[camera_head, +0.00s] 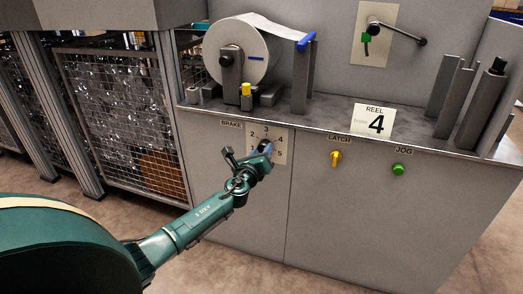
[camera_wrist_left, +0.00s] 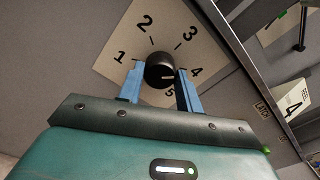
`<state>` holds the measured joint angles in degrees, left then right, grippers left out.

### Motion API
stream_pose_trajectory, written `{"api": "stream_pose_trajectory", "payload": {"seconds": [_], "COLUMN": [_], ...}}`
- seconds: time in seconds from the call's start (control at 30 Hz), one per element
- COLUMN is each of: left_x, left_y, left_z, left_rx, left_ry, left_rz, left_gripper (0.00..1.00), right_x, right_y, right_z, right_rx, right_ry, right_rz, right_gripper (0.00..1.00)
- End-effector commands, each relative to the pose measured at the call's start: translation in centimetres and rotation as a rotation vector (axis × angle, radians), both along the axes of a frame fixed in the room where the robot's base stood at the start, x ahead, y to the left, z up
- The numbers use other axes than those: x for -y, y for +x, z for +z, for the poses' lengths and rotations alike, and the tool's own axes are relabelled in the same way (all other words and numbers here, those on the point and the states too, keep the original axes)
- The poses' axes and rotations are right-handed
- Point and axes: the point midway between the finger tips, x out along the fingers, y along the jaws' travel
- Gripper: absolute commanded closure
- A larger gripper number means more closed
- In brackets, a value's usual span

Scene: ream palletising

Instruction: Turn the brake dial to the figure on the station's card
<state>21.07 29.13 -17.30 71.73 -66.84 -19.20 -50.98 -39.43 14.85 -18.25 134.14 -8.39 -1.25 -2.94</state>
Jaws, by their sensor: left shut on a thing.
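The brake dial is a black round knob (camera_wrist_left: 158,66) on a pale square plate (camera_wrist_left: 118,62) numbered 1 to 5 in the left wrist view. My left gripper (camera_wrist_left: 160,84) is shut on the knob, its blue fingers on either side. A short pale line on the knob lies toward the right, on the side of 4 and 5; I cannot tell exactly which figure it meets. In the head view my left gripper (camera_head: 264,149) covers the knob and part of the plate (camera_head: 279,133). The station's card (camera_head: 373,121) reads REEL 4. My right gripper is not in view.
A yellow latch knob (camera_head: 336,158) and a green jog button (camera_head: 399,169) sit on the panel right of the dial. A white reel (camera_head: 236,52) stands on the ledge above. A wire mesh cage (camera_head: 118,110) stands to the left.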

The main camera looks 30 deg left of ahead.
Motion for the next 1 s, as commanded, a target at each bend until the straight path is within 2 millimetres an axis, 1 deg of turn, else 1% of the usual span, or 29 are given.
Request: {"api": "stream_pose_trajectory", "payload": {"seconds": [0.03, 0.2, 0.4, 0.63, 1.0], "left_x": [0.01, 0.01, 0.01, 0.02, 0.01], "left_y": [-0.01, -0.01, 0.0, 0.01, 0.0], "left_z": [0.07, 0.02, 0.02, -0.02, -0.03], "left_rx": [-0.01, -0.033, -0.049, -0.057, -0.058], "left_ry": [0.033, 0.131, 0.203, 0.235, 0.236], "left_rz": [-0.001, -0.001, -0.001, -0.001, 0.0], "left_gripper": [0.88, 0.88, 0.88, 0.88, 0.88], "right_x": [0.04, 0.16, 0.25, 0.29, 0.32], "right_y": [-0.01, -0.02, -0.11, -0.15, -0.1], "right_z": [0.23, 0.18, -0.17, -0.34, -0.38], "right_rx": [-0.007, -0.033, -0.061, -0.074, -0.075], "right_ry": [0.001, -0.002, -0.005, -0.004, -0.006], "right_rz": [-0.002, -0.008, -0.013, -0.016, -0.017], "right_gripper": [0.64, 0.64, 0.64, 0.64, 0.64]}}
